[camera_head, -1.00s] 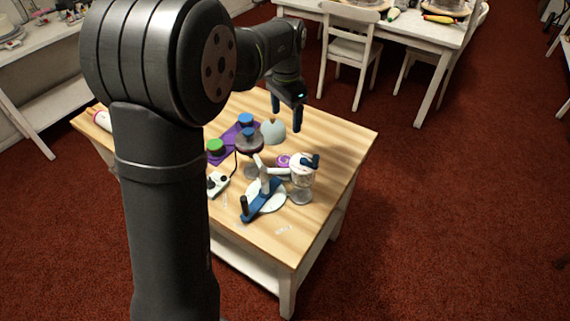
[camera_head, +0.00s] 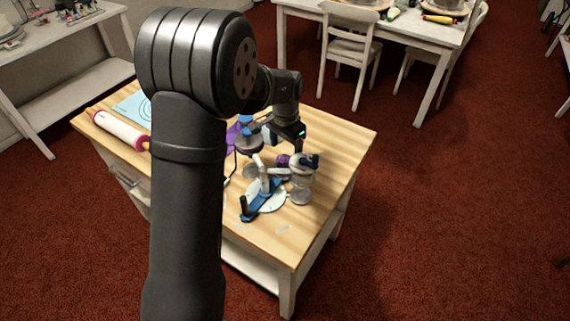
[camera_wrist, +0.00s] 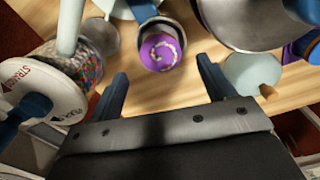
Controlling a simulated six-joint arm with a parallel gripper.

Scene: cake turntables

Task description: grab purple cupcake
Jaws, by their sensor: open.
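In the head view the purple cupcake (camera_head: 283,160) is partly hidden behind the turntable parts. My gripper (camera_wrist: 163,92) is open and empty, with its two blue fingers spread apart and the cupcake beyond their tips. In the head view my gripper (camera_head: 275,143) hangs low over the table close to the cupcake; its fingers are partly hidden there.
A clear jar of colored sprinkles (camera_wrist: 85,65) with a white labelled lid stands left of the cupcake. A blue-handled white turntable (camera_head: 265,196) is at the front. A dark round stand (camera_head: 248,142) and rolling pin (camera_head: 120,129) are to the left. The right table edge is clear.

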